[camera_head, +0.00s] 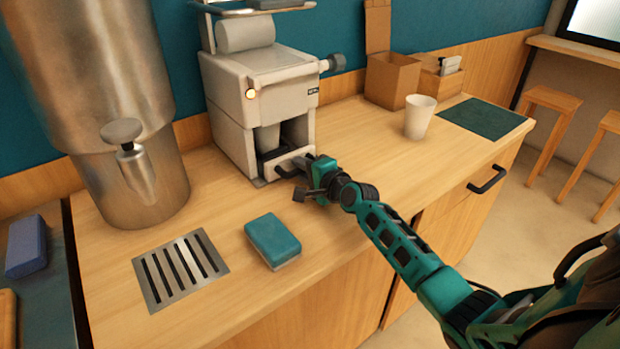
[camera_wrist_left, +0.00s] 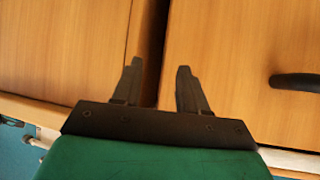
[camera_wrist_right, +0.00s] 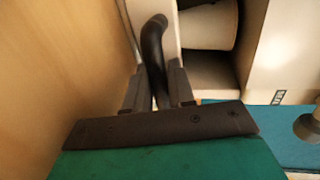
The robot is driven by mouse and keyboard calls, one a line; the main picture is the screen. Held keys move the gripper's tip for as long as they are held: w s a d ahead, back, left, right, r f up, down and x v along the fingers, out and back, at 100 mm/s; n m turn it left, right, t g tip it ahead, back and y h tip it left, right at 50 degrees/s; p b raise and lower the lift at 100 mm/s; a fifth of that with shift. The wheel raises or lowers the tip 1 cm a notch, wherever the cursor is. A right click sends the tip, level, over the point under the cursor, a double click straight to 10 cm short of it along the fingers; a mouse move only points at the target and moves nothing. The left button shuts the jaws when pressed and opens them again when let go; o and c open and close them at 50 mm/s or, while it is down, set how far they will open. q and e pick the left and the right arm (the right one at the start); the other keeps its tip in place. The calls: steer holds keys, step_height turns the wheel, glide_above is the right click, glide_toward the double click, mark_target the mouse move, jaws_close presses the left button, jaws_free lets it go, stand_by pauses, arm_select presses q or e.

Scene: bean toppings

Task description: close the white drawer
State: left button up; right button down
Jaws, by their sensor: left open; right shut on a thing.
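The white drawer (camera_head: 296,158) is low in the front of the white machine (camera_head: 255,85) on the counter. Its front sticks out a little from the machine body. A dark curved handle (camera_wrist_right: 153,45) is on the drawer. My right gripper (camera_head: 307,180) is at the drawer front, partly hiding it. In the right wrist view, its fingers (camera_wrist_right: 158,92) are shut on the handle. My left gripper (camera_wrist_left: 157,85) is open and empty, facing wooden cabinet fronts in the left wrist view. It does not show in the head view.
A white cup (camera_wrist_right: 208,25) stands inside the machine. A teal sponge (camera_head: 272,240) and a slotted metal grate (camera_head: 181,268) lie in front. A steel urn (camera_head: 105,90) stands left. Another white cup (camera_head: 419,118) and a dark green mat (camera_head: 482,118) are on the right.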

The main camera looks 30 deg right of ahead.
steer(key=shift+w+r, duration=0.1)
steer(key=shift+r, duration=0.05)
steer(key=c, duration=1.1)
jaws_free()
steer(key=shift+w, duration=0.15)
steer(key=p+v, duration=0.2)
steer(key=v, duration=0.9)
steer(key=shift+s+d, duration=0.1)
steer(key=shift+s, duration=0.25)
steer(key=shift+s+d, duration=0.1)
steer(key=shift+s, duration=0.55)
